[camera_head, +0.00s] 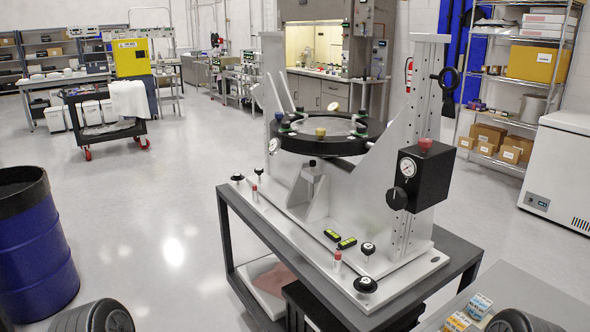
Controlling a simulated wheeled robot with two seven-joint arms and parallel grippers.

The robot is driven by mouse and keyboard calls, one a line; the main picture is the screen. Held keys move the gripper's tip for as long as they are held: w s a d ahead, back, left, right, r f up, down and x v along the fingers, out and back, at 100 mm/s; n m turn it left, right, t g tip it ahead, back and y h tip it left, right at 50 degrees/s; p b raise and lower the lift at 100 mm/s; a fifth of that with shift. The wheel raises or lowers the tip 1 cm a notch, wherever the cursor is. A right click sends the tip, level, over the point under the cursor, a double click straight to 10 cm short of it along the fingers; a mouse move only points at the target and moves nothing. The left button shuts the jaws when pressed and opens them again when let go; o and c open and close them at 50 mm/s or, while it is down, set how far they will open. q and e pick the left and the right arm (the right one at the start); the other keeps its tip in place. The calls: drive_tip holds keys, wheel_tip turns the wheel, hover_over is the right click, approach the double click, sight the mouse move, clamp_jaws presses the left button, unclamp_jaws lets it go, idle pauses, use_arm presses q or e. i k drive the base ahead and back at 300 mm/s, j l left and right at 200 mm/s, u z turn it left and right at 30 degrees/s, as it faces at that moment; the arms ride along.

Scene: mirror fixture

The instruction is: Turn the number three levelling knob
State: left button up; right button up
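The mirror fixture's pale metal base (310,240) stands on a dark grey cart (240,205). Black round knobs sit at its corners: a front knob (365,285), another knob (368,248) just behind it, a left knob (238,178) and a smaller knob (258,171) beside that one. No readable number shows, so I cannot tell which is number three. Two yellow-green bars (332,235) that look like levels lie on the base. A black ring (325,140) holds a round mirror above. Neither of my grippers is in view; dark rounded parts at the bottom edge appear to be mine.
Red-capped posts (337,260) rise from the base. A black box with a gauge (420,175) hangs on the right upright. A blue drum (35,250) stands left, a white chest (560,170) right. A grey surface with small boxes (478,305) is at lower right.

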sight(259, 171)
drive_tip(key=i+j+z, duration=0.2)
drive_tip(key=j, duration=0.2)
drive_tip(key=i+j+z, duration=0.2)
drive_tip(key=j, duration=0.25)
drive_tip(key=i+j+z, duration=0.2)
drive_tip(key=j, duration=0.3)
drive_tip(key=i+j+z, duration=0.2)
drive_tip(key=j, duration=0.3)
drive_tip(key=i+j+z, duration=0.15)
drive_tip(key=j, duration=0.4)
drive_tip(key=i+j+z, duration=0.2)
drive_tip(key=j, duration=0.3)
drive_tip(key=j+z, duration=0.2)
drive_tip(key=j, duration=0.35)
drive_tip(key=j+z, duration=0.1)
drive_tip(key=j, duration=0.45)
drive_tip(key=j+z, duration=0.15)
drive_tip(key=j, duration=0.35)
drive_tip(key=k+j+z, duration=0.1)
drive_tip(key=j, duration=0.4)
